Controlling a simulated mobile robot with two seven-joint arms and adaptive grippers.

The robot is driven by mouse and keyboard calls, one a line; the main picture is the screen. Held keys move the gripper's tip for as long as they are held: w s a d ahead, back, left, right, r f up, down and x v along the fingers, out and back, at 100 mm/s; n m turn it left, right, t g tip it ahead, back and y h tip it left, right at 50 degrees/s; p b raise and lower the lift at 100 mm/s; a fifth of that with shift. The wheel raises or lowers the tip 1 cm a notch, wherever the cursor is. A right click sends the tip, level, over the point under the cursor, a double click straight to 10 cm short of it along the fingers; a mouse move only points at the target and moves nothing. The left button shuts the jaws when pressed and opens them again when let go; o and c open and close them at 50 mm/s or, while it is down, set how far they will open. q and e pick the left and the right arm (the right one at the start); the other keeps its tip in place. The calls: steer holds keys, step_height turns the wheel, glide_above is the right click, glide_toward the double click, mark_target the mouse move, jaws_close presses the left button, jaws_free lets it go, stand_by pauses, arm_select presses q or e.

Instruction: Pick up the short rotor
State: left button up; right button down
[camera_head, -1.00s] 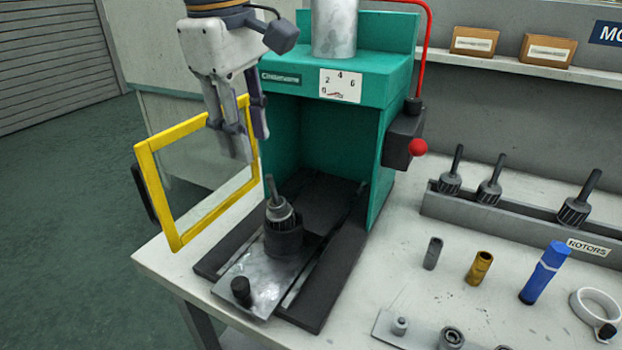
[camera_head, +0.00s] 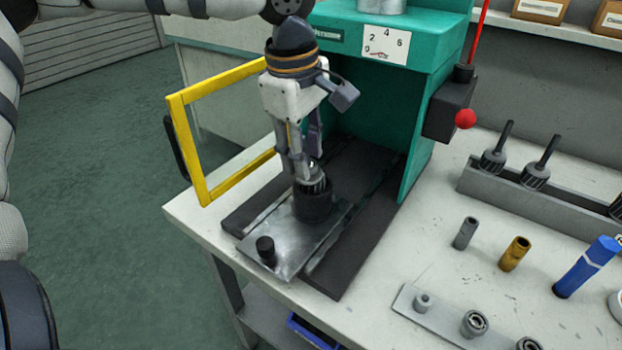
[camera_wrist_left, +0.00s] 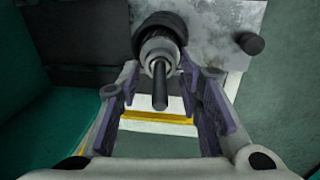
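A rotor (camera_head: 317,184) stands upright in the black round holder (camera_head: 313,207) on the metal slide plate (camera_head: 285,235) of the green press. In the left wrist view its thin dark shaft (camera_wrist_left: 159,85) points toward the camera. My left gripper (camera_head: 304,165) is directly above the holder, its fingers pointing down around the rotor's upper part. In the left wrist view the gripper (camera_wrist_left: 158,75) is open, with the shaft between the fingers and gaps on both sides. Other rotors (camera_head: 540,163) stand in a grey rack at the right; I cannot tell which is the short one. My right gripper is not visible.
The green press (camera_head: 420,110) rises right behind the gripper, with a yellow guard frame (camera_head: 190,150) on its left. A black knob (camera_head: 265,250) stands on the plate's front.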

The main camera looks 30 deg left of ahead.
arm_select(q)
jaws_close()
steer(key=shift+r, duration=0.1)
steer(key=shift+w+r, duration=0.1)
steer(key=shift+r, duration=0.15)
steer(key=r, duration=0.3)
steer(key=shift+s+d+r, duration=0.15)
steer(key=shift+s+d, duration=0.05)
steer(key=shift+s, duration=0.15)
steer(key=s+d+r, duration=0.5)
steer(key=s+r, duration=0.4)
steer(key=s, duration=0.3)
steer(key=shift+d, duration=0.4)
